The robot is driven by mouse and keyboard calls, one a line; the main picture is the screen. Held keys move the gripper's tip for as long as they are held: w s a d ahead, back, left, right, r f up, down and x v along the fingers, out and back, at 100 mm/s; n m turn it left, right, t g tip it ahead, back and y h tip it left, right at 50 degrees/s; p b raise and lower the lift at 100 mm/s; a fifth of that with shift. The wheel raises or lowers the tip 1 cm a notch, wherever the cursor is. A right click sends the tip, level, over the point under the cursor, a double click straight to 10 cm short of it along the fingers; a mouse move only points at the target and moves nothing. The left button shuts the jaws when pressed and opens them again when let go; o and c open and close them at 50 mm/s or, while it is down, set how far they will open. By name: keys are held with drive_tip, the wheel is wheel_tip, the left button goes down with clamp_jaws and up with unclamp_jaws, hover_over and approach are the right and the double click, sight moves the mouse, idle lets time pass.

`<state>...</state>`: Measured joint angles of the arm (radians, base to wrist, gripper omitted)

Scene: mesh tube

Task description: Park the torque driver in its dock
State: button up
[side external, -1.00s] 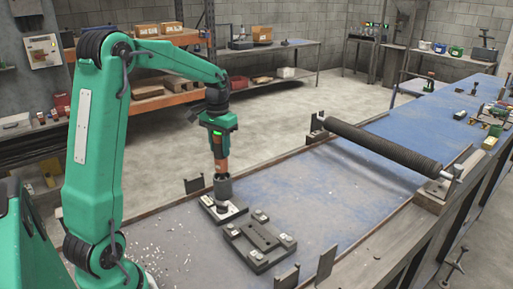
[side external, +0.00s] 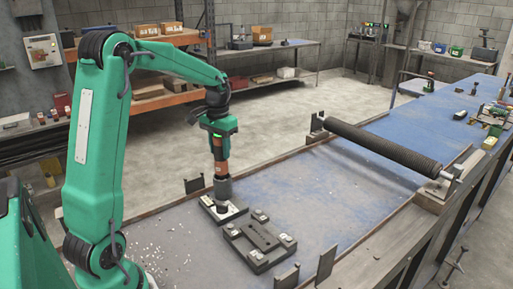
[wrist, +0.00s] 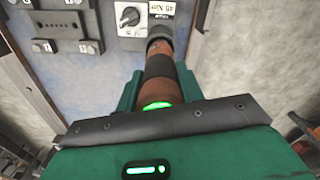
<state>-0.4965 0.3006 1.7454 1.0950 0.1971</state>
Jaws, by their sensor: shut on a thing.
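The torque driver (side external: 221,168) hangs upright from my gripper (side external: 219,145), with an orange-brown body and a dark grey nose. My gripper is shut on its body; the wrist view shows the green fingers (wrist: 157,92) on both sides of the driver (wrist: 160,67). The nose is over a small plate (side external: 238,207) with a pale top. Whether it touches or enters the plate I cannot tell. I cannot tell for sure which fixture is the dock.
A dark block (side external: 258,262) with a central recess and pale corner pads lies just right of the plate. Upright metal brackets (side external: 327,263) stand along the near bench edge. A dark roller (side external: 380,146) spans the bench further right. The blue bench top between is clear.

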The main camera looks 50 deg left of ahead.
sight(220, 156)
drive_tip(key=shift+f, duration=1.5)
idle(2.5)
drive_tip(key=o, duration=1.2)
drive_tip(key=shift+c, duration=0.2)
drive_tip(key=shift+f, duration=0.1)
drive_tip(key=shift+r, duration=4)
drive_tip(key=shift+d, duration=0.1)
